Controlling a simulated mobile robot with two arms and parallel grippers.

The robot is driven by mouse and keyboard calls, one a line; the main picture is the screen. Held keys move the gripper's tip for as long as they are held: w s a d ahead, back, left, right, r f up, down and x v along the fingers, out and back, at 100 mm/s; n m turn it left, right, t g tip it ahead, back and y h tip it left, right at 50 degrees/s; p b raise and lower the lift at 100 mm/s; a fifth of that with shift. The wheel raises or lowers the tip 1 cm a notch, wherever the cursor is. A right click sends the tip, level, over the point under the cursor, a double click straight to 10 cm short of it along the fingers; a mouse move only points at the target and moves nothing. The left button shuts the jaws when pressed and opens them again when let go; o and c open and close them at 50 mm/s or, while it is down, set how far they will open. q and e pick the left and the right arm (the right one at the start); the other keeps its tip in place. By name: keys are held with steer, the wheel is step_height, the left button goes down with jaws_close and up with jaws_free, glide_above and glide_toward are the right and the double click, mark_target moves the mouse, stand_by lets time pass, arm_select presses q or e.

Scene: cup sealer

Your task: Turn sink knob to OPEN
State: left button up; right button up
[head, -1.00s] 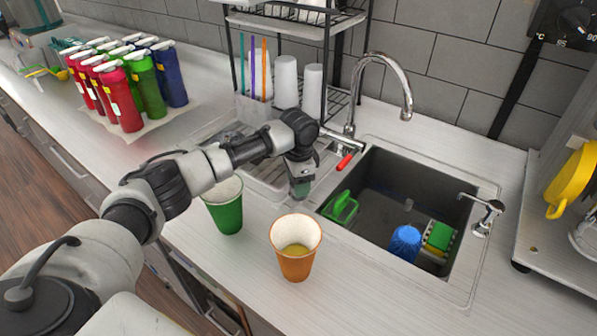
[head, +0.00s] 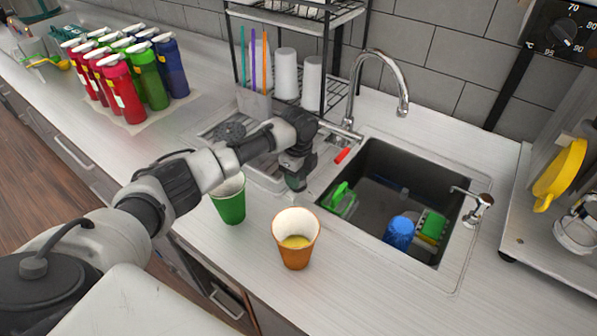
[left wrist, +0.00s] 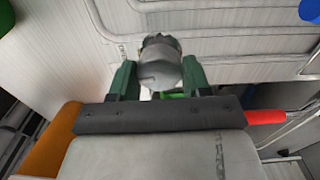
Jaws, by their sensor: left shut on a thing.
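My left gripper (head: 297,180) reaches down beside the left edge of the sink (head: 455,276), at the drainboard. In the left wrist view its two dark green fingers (left wrist: 160,80) are shut on a grey rounded knob (left wrist: 160,62), one finger on each side. In the head view the gripper hides the knob. I cannot read any OPEN mark. A red-tipped lever (head: 343,155) sits by the base of the chrome faucet (head: 403,100), apart from the fingers. The red tip also shows at the right of the left wrist view (left wrist: 262,116). My right gripper is not in view.
A green cup (head: 231,205) and an orange cup (head: 296,250) stand close in front of my gripper. The sink holds a blue cup (head: 398,233) and green items. A rack (head: 328,85) stands behind; colored bottles (head: 125,100) stand at left.

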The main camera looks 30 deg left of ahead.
arm_select(q)
steer(key=shift+r+m, duration=0.1)
steer(key=shift+m, duration=1)
steer(key=o, duration=0.9)
steer(key=shift+o, duration=0.2)
step_height(320, 180, up, 11)
steer(key=b, duration=0.2)
